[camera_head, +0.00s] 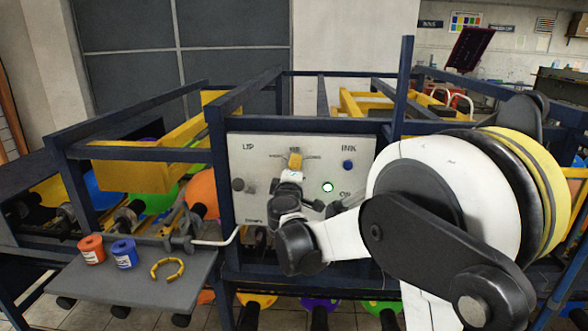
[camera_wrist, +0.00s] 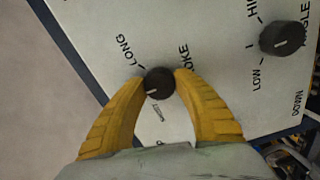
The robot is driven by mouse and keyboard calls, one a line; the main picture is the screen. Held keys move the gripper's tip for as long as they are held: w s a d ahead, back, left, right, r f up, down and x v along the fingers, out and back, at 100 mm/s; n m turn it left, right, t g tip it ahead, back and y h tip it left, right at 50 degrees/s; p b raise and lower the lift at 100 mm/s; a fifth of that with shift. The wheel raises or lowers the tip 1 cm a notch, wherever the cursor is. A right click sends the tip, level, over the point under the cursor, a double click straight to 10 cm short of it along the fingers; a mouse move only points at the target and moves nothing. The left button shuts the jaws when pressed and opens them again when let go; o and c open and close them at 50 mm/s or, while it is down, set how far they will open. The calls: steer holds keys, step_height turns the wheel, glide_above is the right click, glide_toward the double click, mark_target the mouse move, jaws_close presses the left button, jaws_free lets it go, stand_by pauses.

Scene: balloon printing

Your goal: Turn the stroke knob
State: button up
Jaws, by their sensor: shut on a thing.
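The stroke knob (camera_wrist: 158,83) is a small round black knob with a pale pointer line on the white control panel (camera_head: 257,150). The lettering LONG and part of STROKE shows beside it in the wrist view. My gripper (camera_wrist: 160,77) has its two yellow fingers closed around the knob, one on each side. In the head view my gripper (camera_head: 295,161) is against the upper middle of the panel and hides the knob.
The angle knob (camera_wrist: 283,39) is close by on the same panel. Dark blue frame bars (camera_head: 220,210) border the panel. A grey shelf (camera_head: 140,290) holds orange and blue pots and a yellow ring.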

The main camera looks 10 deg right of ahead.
stand_by(0.3)
steer(key=o, duration=1.2)
steer(key=v, duration=1.2)
